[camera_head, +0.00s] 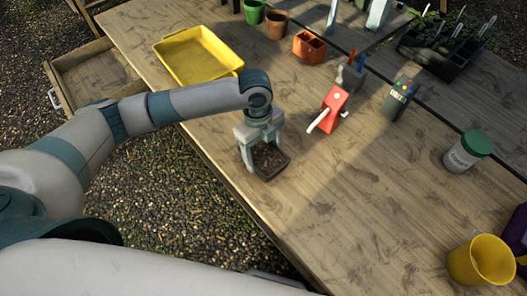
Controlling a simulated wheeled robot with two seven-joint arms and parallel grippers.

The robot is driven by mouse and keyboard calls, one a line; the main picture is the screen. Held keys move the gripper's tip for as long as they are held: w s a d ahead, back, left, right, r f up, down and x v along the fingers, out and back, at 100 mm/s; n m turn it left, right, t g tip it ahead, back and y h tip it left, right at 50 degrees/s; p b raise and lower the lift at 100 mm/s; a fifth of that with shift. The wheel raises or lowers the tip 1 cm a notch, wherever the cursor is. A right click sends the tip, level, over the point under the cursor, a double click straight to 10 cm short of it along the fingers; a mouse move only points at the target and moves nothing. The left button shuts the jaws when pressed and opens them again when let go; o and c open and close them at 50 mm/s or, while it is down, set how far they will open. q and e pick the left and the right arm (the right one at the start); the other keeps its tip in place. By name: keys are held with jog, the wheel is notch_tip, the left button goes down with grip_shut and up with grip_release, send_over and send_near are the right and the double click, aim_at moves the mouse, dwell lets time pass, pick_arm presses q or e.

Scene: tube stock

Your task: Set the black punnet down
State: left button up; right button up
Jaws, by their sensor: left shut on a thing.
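The black punnet (271,171) is a small dark square tray with brown soil-like stuff in it. It is at the front edge of the wooden table (340,190), near the middle of the view. My left gripper (259,152) points down over it and is shut on it. The gripper hides the punnet's far side. I cannot tell whether the punnet's bottom touches the table. My right gripper does not show.
A yellow tray (197,56) lies to the left behind my arm. A red object with a white handle (332,104) stands right of the punnet. A green-lidded jar (464,154) and a yellow cup (481,262) are further right. The table's middle is clear.

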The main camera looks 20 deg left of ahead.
aim_at(261, 151)
pick_arm(q)
jog(key=shift+f, duration=0.15)
jog(key=o, duration=1.2)
jog(key=shift+o, duration=0.2)
notch_tip(261, 151, up, 12)
jog(key=a+b, duration=0.1)
jog(key=b, duration=0.1)
jog(key=shift+w+b, duration=0.35)
jog(key=shift+w, duration=0.05)
jog(key=shift+a, duration=0.1)
